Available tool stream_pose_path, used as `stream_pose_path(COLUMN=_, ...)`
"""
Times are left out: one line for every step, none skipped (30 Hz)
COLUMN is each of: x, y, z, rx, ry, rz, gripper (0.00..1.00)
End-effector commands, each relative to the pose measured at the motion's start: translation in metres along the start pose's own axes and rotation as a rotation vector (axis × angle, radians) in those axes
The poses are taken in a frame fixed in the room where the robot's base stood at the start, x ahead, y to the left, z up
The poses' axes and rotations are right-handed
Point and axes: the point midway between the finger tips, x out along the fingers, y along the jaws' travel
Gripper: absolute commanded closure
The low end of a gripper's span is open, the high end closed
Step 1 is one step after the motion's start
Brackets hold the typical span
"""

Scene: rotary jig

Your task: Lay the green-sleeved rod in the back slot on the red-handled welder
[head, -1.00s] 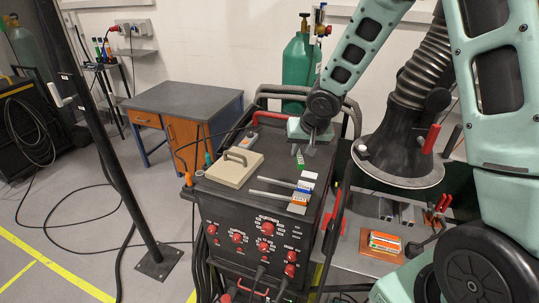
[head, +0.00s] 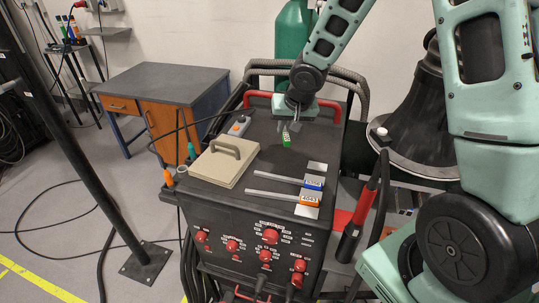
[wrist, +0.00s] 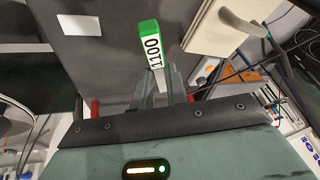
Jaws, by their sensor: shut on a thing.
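The green-sleeved rod (head: 286,140) is in my gripper (head: 292,123), above the back part of the welder's dark top (head: 262,140). In the wrist view the green sleeve (wrist: 149,35), with a white label reading 1100, sticks out beyond the fingers (wrist: 160,85). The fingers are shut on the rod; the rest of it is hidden. The red-handled welder has a red bar (head: 330,108) at its back. A bare pale patch (head: 317,167) lies behind the blue-sleeved rod (head: 313,182); I cannot make out a groove there. The orange-sleeved rod (head: 309,198) lies in front of the blue one.
A beige lidded box (head: 224,163) with a handle takes up the left of the welder top. A grey-and-orange device (head: 239,126) is behind it. A red-handled tool (head: 364,205) stands at the welder's right side. A green cylinder (head: 291,35) is behind.

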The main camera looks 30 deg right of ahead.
Motion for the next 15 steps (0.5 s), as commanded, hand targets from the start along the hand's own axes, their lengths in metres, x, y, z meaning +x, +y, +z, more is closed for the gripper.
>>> stream_pose_path(x=0.007, y=0.001, z=0.003, rx=0.000, ry=0.000, rz=0.000, gripper=1.00)
stream_pose_path(x=0.010, y=0.002, z=0.004, rx=0.000, ry=0.000, rz=0.000, gripper=1.00)
stream_pose_path(x=0.012, y=0.002, z=0.005, rx=0.000, ry=0.000, rz=0.000, gripper=1.00)
stream_pose_path(x=0.013, y=0.002, z=0.006, rx=-0.001, ry=0.000, rz=0.000, gripper=1.00)
stream_pose_path(x=0.016, y=0.002, z=0.007, rx=-0.001, ry=-0.001, rz=0.001, gripper=1.00)
stream_pose_path(x=0.021, y=0.003, z=0.009, rx=-0.002, ry=-0.002, rz=0.001, gripper=1.00)
stream_pose_path(x=0.025, y=0.003, z=0.011, rx=-0.003, ry=-0.003, rz=0.001, gripper=1.00)
stream_pose_path(x=0.030, y=0.004, z=0.014, rx=-0.003, ry=-0.003, rz=0.001, gripper=1.00)
stream_pose_path(x=0.037, y=0.005, z=0.017, rx=-0.005, ry=-0.004, rz=0.002, gripper=1.00)
stream_pose_path(x=0.042, y=0.005, z=0.019, rx=-0.005, ry=-0.004, rz=0.001, gripper=1.00)
stream_pose_path(x=0.046, y=0.006, z=0.021, rx=-0.004, ry=-0.004, rz=0.001, gripper=1.00)
stream_pose_path(x=0.052, y=0.007, z=0.024, rx=-0.005, ry=-0.004, rz=0.001, gripper=1.00)
stream_pose_path(x=0.056, y=0.008, z=0.025, rx=-0.004, ry=-0.003, rz=0.001, gripper=1.00)
stream_pose_path(x=0.059, y=0.008, z=0.026, rx=-0.005, ry=-0.003, rz=0.001, gripper=1.00)
stream_pose_path(x=0.063, y=0.009, z=0.028, rx=-0.003, ry=-0.002, rz=0.001, gripper=1.00)
